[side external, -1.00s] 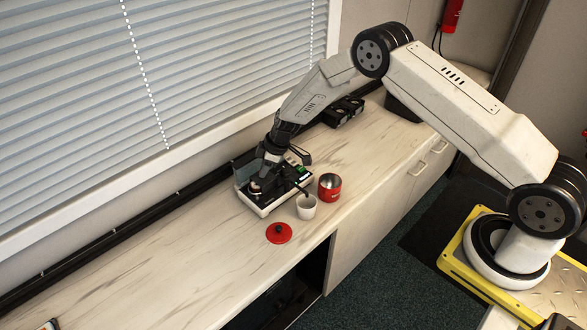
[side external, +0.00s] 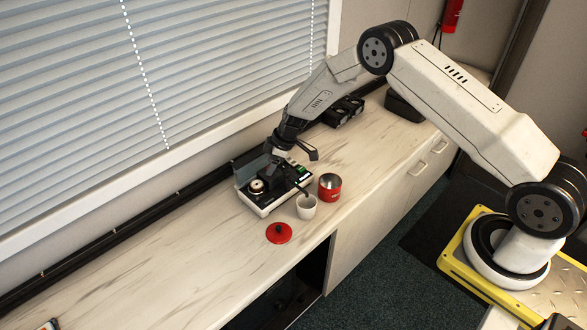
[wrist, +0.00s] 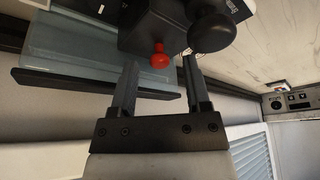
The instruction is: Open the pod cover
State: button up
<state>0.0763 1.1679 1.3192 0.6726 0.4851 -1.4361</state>
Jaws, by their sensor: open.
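The coffee machine (side external: 262,207) stands on the counter below the blinds, with a clear panel at its back and a round metal part (side external: 257,187) on its left. My gripper (side external: 272,165) is over its back middle. In the wrist view my gripper (wrist: 157,62) is open, with a small red knob (wrist: 160,57) in line with the gap between its fingertips. I cannot tell whether the knob is between the fingers or beyond them. The machine's dark body (wrist: 140,37) and a black round knob (wrist: 211,32) are just past the fingers. I cannot make out the pod cover for certain.
A white cup (side external: 306,208) stands at the machine's front right. A red canister (side external: 330,188) is to its right and a red lid (side external: 279,233) lies in front. A black box (side external: 343,111) is farther back. The counter's left side (side external: 130,265) is mostly clear.

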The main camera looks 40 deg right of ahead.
jog(key=v, duration=0.7)
jog(key=shift+r, duration=0.3)
jog(key=shift+s+d, duration=0.1)
jog(key=shift+s, duration=0.05)
jog(key=s+r+m+h, duration=0.1)
jog(key=s+r+m, duration=0.2)
jog(key=s, duration=0.6)
jog(key=s+a+r+m+h, duration=0.1)
jog(key=s+r+m, duration=0.2)
jog(key=s, duration=0.6)
jog(key=s+r+m+h, duration=0.1)
jog(key=s+r+m, duration=0.2)
jog(key=s+r, duration=0.3)
jog(key=s, duration=0.3)
jog(key=shift+s+a+g, duration=0.2)
jog(key=shift+s+g, duration=0.1)
jog(key=shift+s, duration=0.1)
